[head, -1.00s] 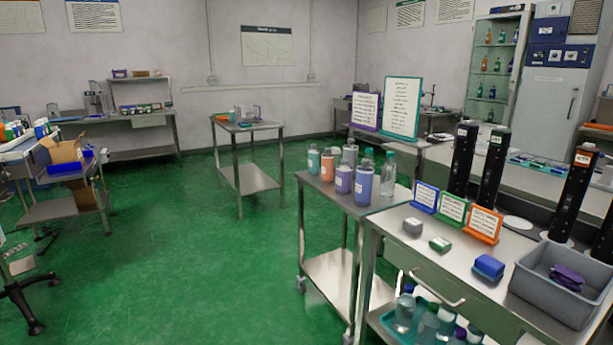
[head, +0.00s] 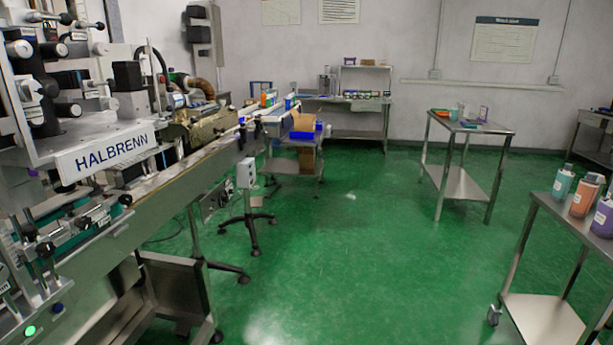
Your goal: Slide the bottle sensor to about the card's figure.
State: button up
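The sleeve applicator machine (head: 105,160), marked HALBRENN, fills the left side of the head view. A rail assembly with green strips and black knobs (head: 75,235) runs along its near side. I cannot tell which part is the bottle sensor, and no sensor scale can be read. The card with the figure cannot be made out in this view. A green lit button (head: 30,331) shows at the bottom left. My gripper is not in view.
A steel cart with several bottles (head: 553,240) stands at the right edge. A small steel table (head: 468,129) stands further back. A wheeled stand with a grey box (head: 246,175) stands beside the conveyor (head: 215,155). Green floor (head: 350,260) is clear in the middle.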

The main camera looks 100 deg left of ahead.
aim_at(68, 220)
jog(key=u, duration=4.65)
jog(key=k, duration=0.45)
jog(key=z, duration=0.9)
jog(key=i, duration=1.05)
jog(key=u, duration=0.6)
